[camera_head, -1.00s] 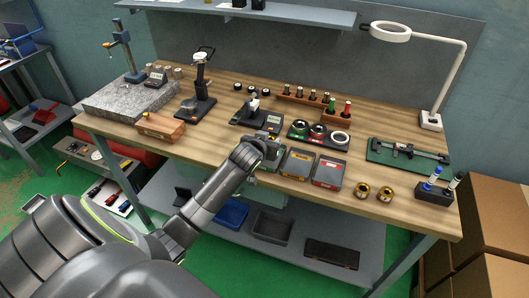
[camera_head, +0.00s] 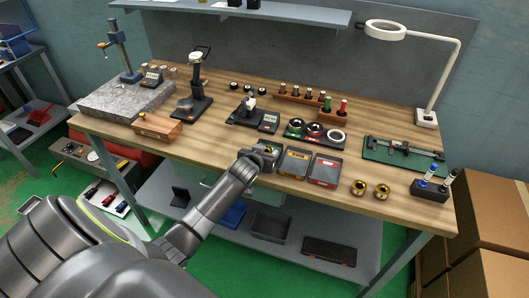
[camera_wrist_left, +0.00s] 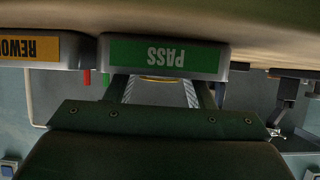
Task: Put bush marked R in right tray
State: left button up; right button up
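Two brass bushes (camera_head: 358,187) and (camera_head: 381,191) stand on the bench, right of the trays; no letter on them is legible. Three trays sit in a row: the green-labelled PASS tray (camera_wrist_left: 222,57) at left, the yellow-labelled REWORK tray (camera_head: 294,163) in the middle, and the red-labelled tray (camera_head: 324,170) at right. My left gripper (camera_head: 267,152) is at the PASS tray, hiding most of it. In the left wrist view, its fingers reach behind the tray's front wall. A brass edge (camera_wrist_left: 160,78) shows between them; whether they grip it is unclear. My right gripper is out of view.
Behind the trays are a dark holder of ring gauges (camera_head: 314,130) and a dial instrument (camera_head: 246,112). A green caliper mat (camera_head: 405,152) and a dark pen block (camera_head: 430,190) are at right. Bare wood lies around the two bushes.

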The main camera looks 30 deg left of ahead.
pick_arm(q)
jog(key=shift+r, duration=0.2)
jog(key=shift+s, duration=0.2)
jog(key=v, duration=1.1)
jog(key=shift+s+b, duration=0.25)
jog(key=shift+b, duration=0.05)
jog(key=shift+d, duration=0.15)
